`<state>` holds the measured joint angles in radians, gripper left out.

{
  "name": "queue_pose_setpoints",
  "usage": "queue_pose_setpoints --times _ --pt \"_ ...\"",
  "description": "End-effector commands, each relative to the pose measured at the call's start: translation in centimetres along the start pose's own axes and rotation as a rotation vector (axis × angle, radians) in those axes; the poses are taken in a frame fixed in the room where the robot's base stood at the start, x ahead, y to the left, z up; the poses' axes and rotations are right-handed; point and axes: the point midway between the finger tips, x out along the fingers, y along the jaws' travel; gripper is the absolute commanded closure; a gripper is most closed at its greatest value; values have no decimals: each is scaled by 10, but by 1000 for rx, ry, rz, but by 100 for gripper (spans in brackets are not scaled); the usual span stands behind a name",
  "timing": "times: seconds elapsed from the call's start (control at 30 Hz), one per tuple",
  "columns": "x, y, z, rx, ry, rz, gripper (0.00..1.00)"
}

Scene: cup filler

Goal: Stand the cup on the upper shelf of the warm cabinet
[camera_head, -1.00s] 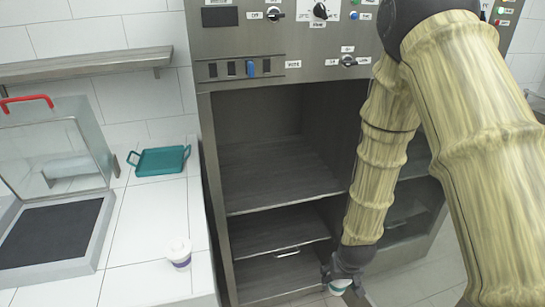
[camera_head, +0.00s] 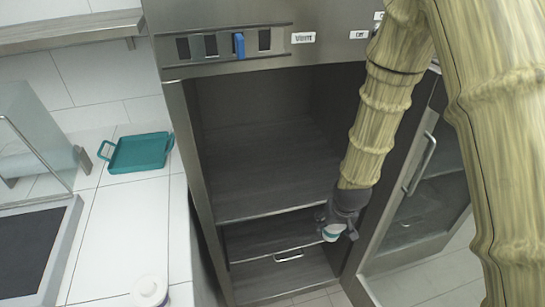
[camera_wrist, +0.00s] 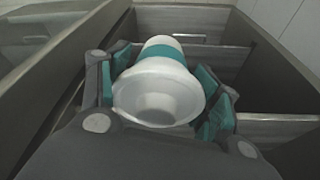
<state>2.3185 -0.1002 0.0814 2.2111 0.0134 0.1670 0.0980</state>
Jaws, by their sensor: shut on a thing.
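The cup (camera_head: 332,233), white with a teal band, is held in my gripper (camera_head: 340,222). In the wrist view the cup (camera_wrist: 158,92) lies between the two teal-padded fingers, its wide pale end toward the camera. The warm cabinet (camera_head: 186,140) is open at the front, and its inside is empty. Its upper shelf (camera_head: 265,165) is bare and dark. My gripper and the cup are at the right side of the opening, slightly below the upper shelf's front edge. I cannot tell how far they reach inside.
A lower shelf (camera_head: 265,236) lies beneath, with a handle (camera_head: 289,257) below it. To the right is a glass door with a handle (camera_head: 422,165). On the left counter stand a teal tray (camera_head: 139,153) and another white cup (camera_head: 149,290).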

Motion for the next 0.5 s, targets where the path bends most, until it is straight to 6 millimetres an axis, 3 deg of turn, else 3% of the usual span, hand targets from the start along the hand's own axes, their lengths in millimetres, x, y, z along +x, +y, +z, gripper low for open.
queue_pose_setpoints --times 0.13,0.5 --pt "0 -29 -21 -28 5 -22 64" --pt "-34 -93 -60 -103 3 -36 64"
